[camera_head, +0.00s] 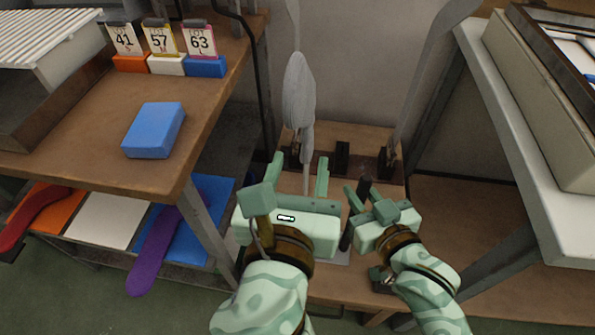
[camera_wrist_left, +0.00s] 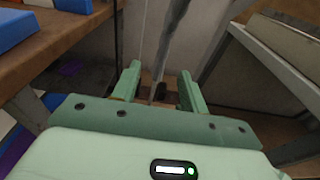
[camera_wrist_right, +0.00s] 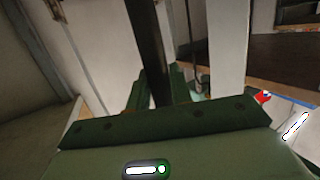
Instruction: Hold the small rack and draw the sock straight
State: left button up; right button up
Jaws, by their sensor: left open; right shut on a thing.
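A grey sock (camera_head: 299,92) sits on an upright pale board over the small rack's wooden base (camera_head: 335,138). In the left wrist view a grey strip (camera_wrist_left: 172,40), likely the sock or its board, shows beyond my fingers. My left gripper (camera_head: 299,172) is open and empty, its fingers just in front of and below the sock, apart from it as far as I can tell. My right gripper (camera_head: 368,198) is shut on a dark post (camera_head: 364,187), which looks like part of the rack; it stands between the fingers in the right wrist view (camera_wrist_right: 148,45).
A brown table (camera_head: 75,110) at left holds a blue block (camera_head: 154,130) and numbered cards (camera_head: 162,38). Coloured mats and a purple sock shape (camera_head: 155,250) lie on its lower shelf. Another tall board (camera_head: 425,70) rises at right. A white-edged bench (camera_head: 520,140) bounds the right side.

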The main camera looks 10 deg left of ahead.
aim_at(305, 149)
pick_arm(q)
jog(key=shift+w+f, duration=0.25)
jog(key=shift+w, duration=1.7)
jog(key=shift+w+f, duration=0.2)
jog(key=shift+w, duration=1.75)
jog(key=c, duration=0.9)
jog(key=shift+f, duration=0.2)
jog(key=o, duration=0.9)
jog(key=shift+r, duration=0.1)
